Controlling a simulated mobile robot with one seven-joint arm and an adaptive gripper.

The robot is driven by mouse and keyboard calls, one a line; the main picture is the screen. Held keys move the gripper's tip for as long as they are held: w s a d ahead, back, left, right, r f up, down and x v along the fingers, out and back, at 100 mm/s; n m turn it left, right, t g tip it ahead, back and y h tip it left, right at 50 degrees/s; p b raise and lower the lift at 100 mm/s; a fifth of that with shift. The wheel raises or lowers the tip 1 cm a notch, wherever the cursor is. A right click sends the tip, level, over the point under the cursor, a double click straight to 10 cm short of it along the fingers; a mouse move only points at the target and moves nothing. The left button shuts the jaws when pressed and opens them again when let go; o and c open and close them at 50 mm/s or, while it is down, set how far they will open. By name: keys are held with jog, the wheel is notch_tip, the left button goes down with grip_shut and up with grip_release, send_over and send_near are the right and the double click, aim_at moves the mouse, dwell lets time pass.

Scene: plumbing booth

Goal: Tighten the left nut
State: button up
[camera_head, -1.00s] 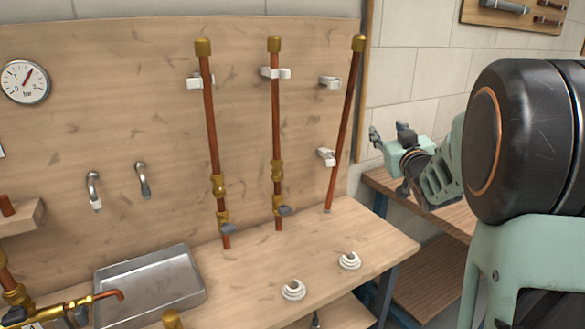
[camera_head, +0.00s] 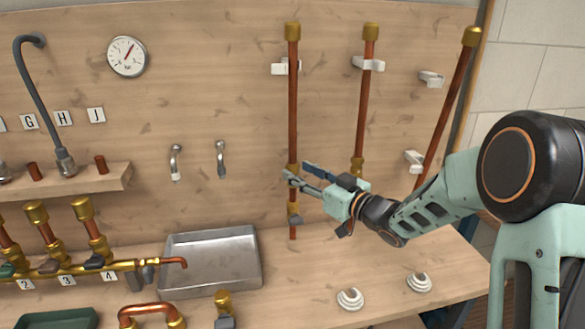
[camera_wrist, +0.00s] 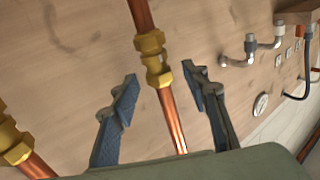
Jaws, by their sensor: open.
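The left copper pipe (camera_head: 293,110) stands upright by the wooden backboard with a brass nut (camera_head: 293,167) low on it. My gripper (camera_head: 298,173) reaches in from the right and partly covers this nut. In the wrist view, the brass nut (camera_wrist: 153,57) sits on the pipe near the fingertips. My gripper (camera_wrist: 160,78) is open, one finger on each side of the pipe, with gaps visible on both sides.
The middle pipe (camera_head: 364,110) stands close on the right, behind my arm; its brass fitting (camera_wrist: 15,145) shows at the wrist view's left. A leaning pipe (camera_head: 447,110) is farther right. A metal tray (camera_head: 212,289) and two white fittings sit on the bench.

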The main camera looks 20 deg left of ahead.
aim_at(297, 171)
jog(key=shift+x, duration=1.95)
jog(key=shift+w, duration=0.1)
grip_shut()
